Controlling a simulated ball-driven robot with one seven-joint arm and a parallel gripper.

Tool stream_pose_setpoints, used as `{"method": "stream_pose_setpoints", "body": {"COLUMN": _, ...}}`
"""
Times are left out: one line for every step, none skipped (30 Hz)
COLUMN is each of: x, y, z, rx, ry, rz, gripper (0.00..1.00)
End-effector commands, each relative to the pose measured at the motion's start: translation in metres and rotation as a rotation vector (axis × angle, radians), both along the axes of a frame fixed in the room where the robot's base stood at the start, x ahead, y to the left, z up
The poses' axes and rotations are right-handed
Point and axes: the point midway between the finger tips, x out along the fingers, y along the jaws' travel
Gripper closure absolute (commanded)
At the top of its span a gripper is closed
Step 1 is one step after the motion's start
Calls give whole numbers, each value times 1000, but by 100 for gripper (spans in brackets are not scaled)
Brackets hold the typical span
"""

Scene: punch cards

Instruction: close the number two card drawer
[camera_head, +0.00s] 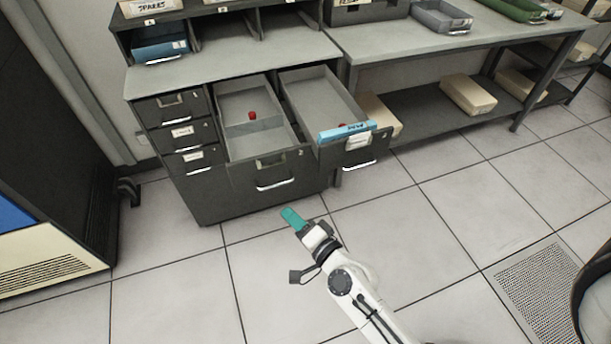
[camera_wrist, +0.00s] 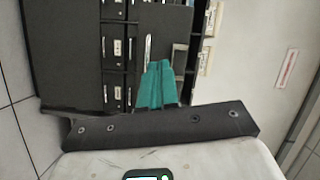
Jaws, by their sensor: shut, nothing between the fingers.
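Two card drawers stand pulled out side by side from a dark grey cabinet (camera_head: 250,198). The left drawer (camera_head: 262,171) has a silver handle, a label holder, and a grey divider with a small red piece inside. The right drawer (camera_head: 366,158) has a similar front, with a blue labelled strip across its front end and a red piece behind it. The small marks on both fronts are too small to read surely. My gripper (camera_head: 293,218) has teal fingers, shut and empty, in front of and below the drawers, apparently apart from them. The wrist view shows the fingers (camera_wrist: 157,88) overlapping a dark front with handles.
Three small drawers (camera_head: 181,132) on the left are shut. Shelf slots with a blue tray (camera_head: 160,50) sit above the worktop. A bench (camera_head: 430,48) with boxes (camera_head: 468,94) stands right. Tiled floor around my arm is clear; a dark cabinet (camera_head: 60,120) stands far left.

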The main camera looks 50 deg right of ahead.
Motion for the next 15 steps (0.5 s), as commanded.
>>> {"method": "stream_pose_setpoints", "body": {"x": -5, "y": -15, "z": -2, "rx": 50, "ry": -42, "rz": -87, "gripper": 100}}
{"method": "stream_pose_setpoints", "body": {"x": -8, "y": -23, "z": -3, "rx": 79, "ry": -66, "rz": -134, "gripper": 100}}
{"method": "stream_pose_setpoints", "body": {"x": -13, "y": -32, "z": -5, "rx": 109, "ry": -95, "rz": -192, "gripper": 100}}
{"method": "stream_pose_setpoints", "body": {"x": -16, "y": -38, "z": -6, "rx": 132, "ry": -112, "rz": -229, "gripper": 100}}
{"method": "stream_pose_setpoints", "body": {"x": -19, "y": -43, "z": -7, "rx": 150, "ry": -129, "rz": -263, "gripper": 100}}
{"method": "stream_pose_setpoints", "body": {"x": -23, "y": -49, "z": -9, "rx": 170, "ry": -145, "rz": -301, "gripper": 100}}
{"method": "stream_pose_setpoints", "body": {"x": -25, "y": -53, "z": -10, "rx": 182, "ry": -155, "rz": -324, "gripper": 100}}
{"method": "stream_pose_setpoints", "body": {"x": -27, "y": -55, "z": -10, "rx": 191, "ry": -164, "rz": -343, "gripper": 100}}
{"method": "stream_pose_setpoints", "body": {"x": -29, "y": -58, "z": -11, "rx": 199, "ry": -171, "rz": -360, "gripper": 100}}
{"method": "stream_pose_setpoints", "body": {"x": -30, "y": -60, "z": -11, "rx": 204, "ry": -176, "rz": -369, "gripper": 100}}
{"method": "stream_pose_setpoints", "body": {"x": -29, "y": -61, "z": -11, "rx": 207, "ry": -179, "rz": -376, "gripper": 100}}
{"method": "stream_pose_setpoints", "body": {"x": -28, "y": -63, "z": -11, "rx": 209, "ry": -181, "rz": -380, "gripper": 100}}
{"method": "stream_pose_setpoints", "body": {"x": -26, "y": -65, "z": -11, "rx": 209, "ry": -182, "rz": -380, "gripper": 100}}
{"method": "stream_pose_setpoints", "body": {"x": -24, "y": -66, "z": -11, "rx": 209, "ry": -182, "rz": -380, "gripper": 100}}
{"method": "stream_pose_setpoints", "body": {"x": -20, "y": -69, "z": -10, "rx": 208, "ry": -181, "rz": -380, "gripper": 100}}
